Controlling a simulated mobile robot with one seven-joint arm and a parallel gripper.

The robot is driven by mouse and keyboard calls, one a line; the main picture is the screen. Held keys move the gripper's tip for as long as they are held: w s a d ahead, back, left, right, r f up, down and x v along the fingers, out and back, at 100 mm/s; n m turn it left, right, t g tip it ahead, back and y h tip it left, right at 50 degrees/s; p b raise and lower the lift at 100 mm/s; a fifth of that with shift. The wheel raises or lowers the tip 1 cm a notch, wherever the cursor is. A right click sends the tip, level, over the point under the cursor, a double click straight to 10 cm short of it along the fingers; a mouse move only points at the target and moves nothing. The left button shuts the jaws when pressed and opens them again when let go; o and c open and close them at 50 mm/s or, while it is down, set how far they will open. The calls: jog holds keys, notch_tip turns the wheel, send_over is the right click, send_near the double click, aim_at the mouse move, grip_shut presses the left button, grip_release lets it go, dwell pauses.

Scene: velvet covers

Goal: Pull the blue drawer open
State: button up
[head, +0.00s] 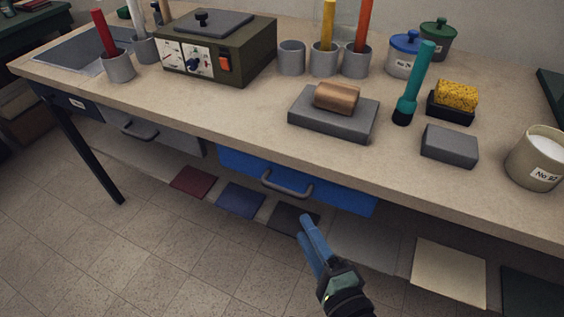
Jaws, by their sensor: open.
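The blue drawer (343,197) sits under the front edge of the counter, near the middle of the head view. It looks shut, its front close under the counter edge. Its grey bar handle (287,185) stands out from the front. My gripper (306,226) is in front of the drawer, below and to the right of the handle. Its blue fingers point up toward the drawer. They are open and apart from the handle, with nothing visible between them.
A grey drawer (160,133) with a handle is to the left. The counter (240,118) above holds a dark green box (217,50), cups, jars and blocks. Colored mats, including a cream one (448,272), lie low beneath the counter. The tiled floor (150,250) in front is clear.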

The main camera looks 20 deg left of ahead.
aim_at(283, 193)
jog(key=b+x, duration=0.1)
jog(key=x, duration=1.1)
jog(key=shift+w+a+b, duration=0.2)
jog(key=shift+w+b, duration=0.1)
jog(key=shift+c, duration=0.2)
grip_shut()
dwell(0.7)
